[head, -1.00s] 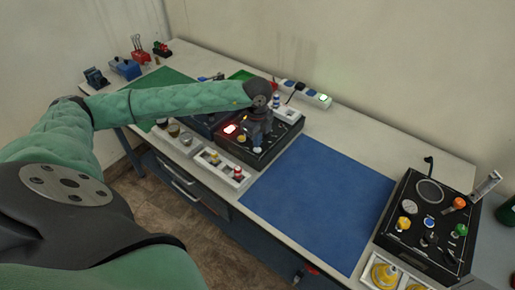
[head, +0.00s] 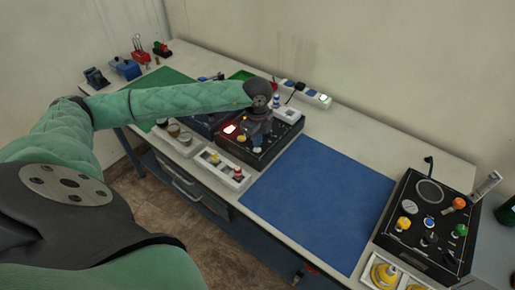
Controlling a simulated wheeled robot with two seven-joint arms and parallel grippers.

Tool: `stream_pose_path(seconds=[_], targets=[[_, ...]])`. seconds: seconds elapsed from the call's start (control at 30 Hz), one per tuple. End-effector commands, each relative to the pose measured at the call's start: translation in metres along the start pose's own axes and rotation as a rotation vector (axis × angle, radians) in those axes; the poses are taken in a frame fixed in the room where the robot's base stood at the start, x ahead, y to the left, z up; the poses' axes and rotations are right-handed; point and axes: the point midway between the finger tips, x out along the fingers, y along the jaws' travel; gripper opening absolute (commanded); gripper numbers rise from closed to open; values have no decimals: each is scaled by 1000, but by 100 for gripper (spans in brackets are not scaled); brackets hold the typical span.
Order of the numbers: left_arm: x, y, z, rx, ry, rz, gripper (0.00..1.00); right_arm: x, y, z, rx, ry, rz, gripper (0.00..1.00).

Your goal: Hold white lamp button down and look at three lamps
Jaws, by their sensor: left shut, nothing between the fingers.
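My left gripper (head: 257,138) points down over the black box (head: 283,143) in the middle of the bench. Its fingers are shut with nothing held. The gripper and wrist cover part of the box's top, and I cannot see a white button under the fingertips. A lit lamp (head: 229,129) glows whitish with red around it at the box's left side. A small yellow part (head: 241,139) shows beside the gripper. I cannot make out three separate lamps. My right gripper is not in view.
A blue mat (head: 318,203) lies clear to the right of the box. Another black panel (head: 425,222) with coloured knobs stands at the far right. A white tray (head: 222,169) with small parts sits in front. A power strip (head: 318,97) with a green light lies behind.

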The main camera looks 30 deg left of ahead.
Motion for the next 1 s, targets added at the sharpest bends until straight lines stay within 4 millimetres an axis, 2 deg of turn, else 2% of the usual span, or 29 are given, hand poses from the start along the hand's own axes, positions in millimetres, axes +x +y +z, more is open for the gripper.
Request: stream_pose_path(seconds=[1.0], targets=[[11, 0, 0, 0, 0, 0, 0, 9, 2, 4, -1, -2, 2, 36]])
